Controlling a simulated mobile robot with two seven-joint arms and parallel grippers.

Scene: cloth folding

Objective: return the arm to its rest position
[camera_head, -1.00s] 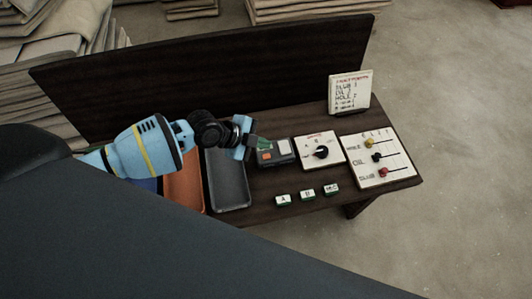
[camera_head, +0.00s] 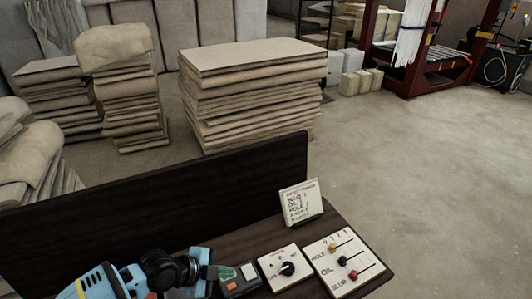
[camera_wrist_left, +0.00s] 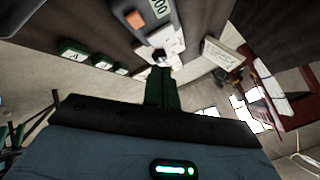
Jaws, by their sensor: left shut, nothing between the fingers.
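My left arm comes in at the bottom left of the head view, blue with black joints. Its gripper (camera_head: 224,271) is shut and empty, just left of a small dark device with an orange button (camera_head: 239,280); I cannot tell whether they touch. In the left wrist view the shut dark green fingers (camera_wrist_left: 163,88) point up the picture, and the device's orange button (camera_wrist_left: 135,19) shows beyond them. My right gripper is not in view.
A dark table with a back panel (camera_head: 180,205) carries a black-knob dial box (camera_head: 272,264), a slider panel (camera_head: 345,262) and a written card (camera_head: 301,202). Stacked cloth (camera_head: 255,95) stands behind; the floor at right is clear.

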